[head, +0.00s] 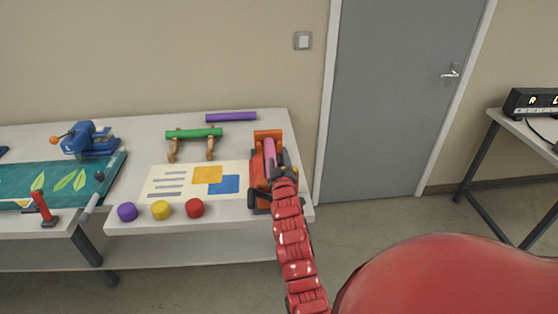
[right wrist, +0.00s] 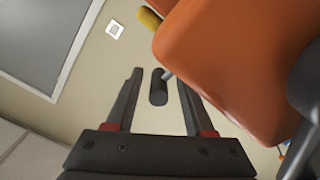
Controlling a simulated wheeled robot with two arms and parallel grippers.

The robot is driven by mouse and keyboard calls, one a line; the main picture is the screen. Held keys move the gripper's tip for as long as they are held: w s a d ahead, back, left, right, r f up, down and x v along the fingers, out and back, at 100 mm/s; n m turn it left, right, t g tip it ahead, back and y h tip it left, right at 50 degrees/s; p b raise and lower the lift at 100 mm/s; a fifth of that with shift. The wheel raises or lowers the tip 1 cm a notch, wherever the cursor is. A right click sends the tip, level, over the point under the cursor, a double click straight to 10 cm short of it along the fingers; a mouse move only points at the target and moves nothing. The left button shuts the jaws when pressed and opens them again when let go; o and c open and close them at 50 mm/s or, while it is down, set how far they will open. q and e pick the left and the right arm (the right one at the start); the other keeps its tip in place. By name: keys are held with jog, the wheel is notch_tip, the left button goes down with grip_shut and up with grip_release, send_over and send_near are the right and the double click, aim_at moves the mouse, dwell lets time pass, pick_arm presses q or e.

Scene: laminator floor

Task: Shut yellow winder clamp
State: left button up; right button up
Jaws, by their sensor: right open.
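An orange winder (head: 268,136) with a pink roll (head: 269,151) stands at the right end of the white table. My right gripper (head: 282,163) is at its right side and partly hides it. In the right wrist view the winder's orange body (right wrist: 225,55) fills the upper right. A dark cylindrical handle (right wrist: 158,87) on a thin grey stem shows between my open fingers, with a gap on each side. A yellow rounded end (right wrist: 149,18) shows beside the orange body. I cannot tell whether it belongs to the clamp, or the clamp's state. My left gripper is not in view.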

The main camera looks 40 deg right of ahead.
jog(key=b+v, duration=0.3)
jog(key=v, duration=1.4)
jog(key=shift+b, duration=0.3)
jog(key=shift+s+a, duration=0.1)
jog(key=shift+a, duration=0.1)
